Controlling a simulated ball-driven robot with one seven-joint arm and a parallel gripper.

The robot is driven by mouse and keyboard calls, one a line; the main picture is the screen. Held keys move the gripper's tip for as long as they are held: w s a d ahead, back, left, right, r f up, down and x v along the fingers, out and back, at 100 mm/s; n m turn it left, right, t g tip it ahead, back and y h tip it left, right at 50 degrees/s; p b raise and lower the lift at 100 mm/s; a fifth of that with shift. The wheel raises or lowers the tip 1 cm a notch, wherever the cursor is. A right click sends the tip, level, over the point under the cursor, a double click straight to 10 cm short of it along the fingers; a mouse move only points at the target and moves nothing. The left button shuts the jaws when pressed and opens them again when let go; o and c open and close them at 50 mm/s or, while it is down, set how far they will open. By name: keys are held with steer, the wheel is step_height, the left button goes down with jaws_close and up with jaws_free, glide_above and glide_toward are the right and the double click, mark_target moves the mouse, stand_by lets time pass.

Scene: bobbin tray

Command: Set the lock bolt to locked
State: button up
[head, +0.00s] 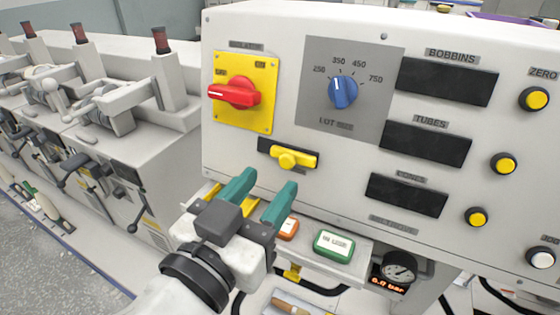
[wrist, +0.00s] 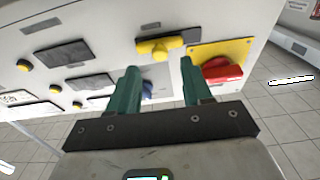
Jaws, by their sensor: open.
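The yellow lock bolt (head: 292,158) sits on a black plate on the front of the white panel, below the yellow isolator plate. It lies roughly level, toward the right part of its black plate in the head view. The bolt also shows in the wrist view (wrist: 160,47), beyond my fingertips. My gripper (head: 268,180) has two green fingers spread apart with nothing between them. It is just below and in front of the bolt, apart from it. Both fingers also show in the wrist view (wrist: 158,68). No position marking for the bolt is readable.
A red isolator switch (head: 236,93) is above left of the bolt. A blue dial (head: 343,91) is above right. A ledge with a green button (head: 334,245) and an orange button (head: 288,229) is below, near my gripper. A gauge (head: 398,270) hangs lower right.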

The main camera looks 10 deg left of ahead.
mark_target(284, 164)
steer(key=shift+p+x, duration=0.4)
steer(key=shift+x, duration=1.9)
jaws_close()
